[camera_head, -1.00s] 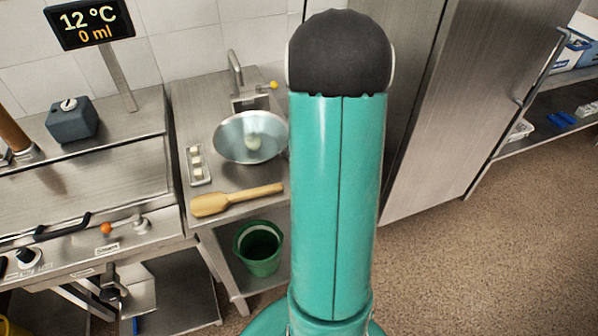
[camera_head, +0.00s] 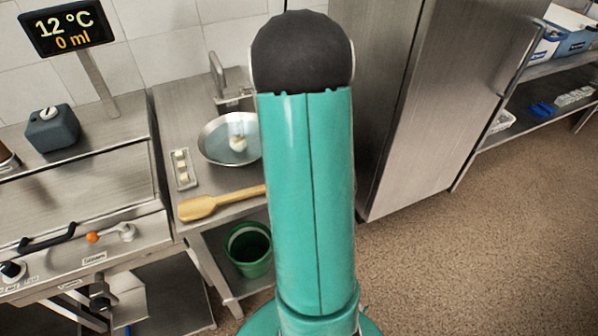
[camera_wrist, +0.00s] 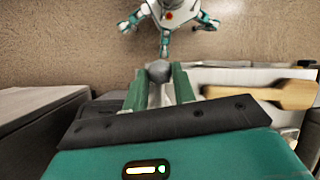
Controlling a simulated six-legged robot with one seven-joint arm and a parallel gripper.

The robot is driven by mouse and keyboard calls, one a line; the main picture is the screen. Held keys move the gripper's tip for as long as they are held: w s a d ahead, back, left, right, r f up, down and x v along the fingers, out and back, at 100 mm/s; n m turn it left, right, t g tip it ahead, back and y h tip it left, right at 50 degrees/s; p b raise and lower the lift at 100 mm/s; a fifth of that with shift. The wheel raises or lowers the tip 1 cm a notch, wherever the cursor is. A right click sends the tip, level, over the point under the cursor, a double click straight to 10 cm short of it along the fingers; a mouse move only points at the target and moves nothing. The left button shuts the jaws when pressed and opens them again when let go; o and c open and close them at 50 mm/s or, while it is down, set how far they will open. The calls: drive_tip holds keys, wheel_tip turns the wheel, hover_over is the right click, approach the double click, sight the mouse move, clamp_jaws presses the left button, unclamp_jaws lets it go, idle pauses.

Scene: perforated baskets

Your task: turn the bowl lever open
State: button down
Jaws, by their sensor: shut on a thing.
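My gripper (camera_wrist: 160,82) shows in the wrist view with its two teal fingers closed on a grey rounded knob (camera_wrist: 158,72). I cannot tell for sure whether this knob is the end of the bowl lever. In the head view my own teal arm hides the gripper and whatever it holds. A round steel bowl (camera_head: 212,146) with a small pale thing in it sits on the steel side table, left of my arm. My arm covers its right edge.
A wooden paddle (camera_head: 198,208) lies in front of the bowl and also shows in the wrist view (camera_wrist: 285,93). A small tray (camera_head: 183,180) lies left of the bowl, a tap (camera_head: 217,75) stands behind. A green bucket (camera_head: 248,265) sits below.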

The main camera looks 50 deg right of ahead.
idle(0.3)
drive_tip(key=c, duration=1.1)
unclamp_jaws()
drive_tip(key=shift+c, duration=0.2)
drive_tip(key=shift+r, duration=0.1)
drive_tip(key=v, duration=1.3)
drive_tip(key=shift+r, duration=0.35)
drive_tip(key=shift+d, duration=0.1)
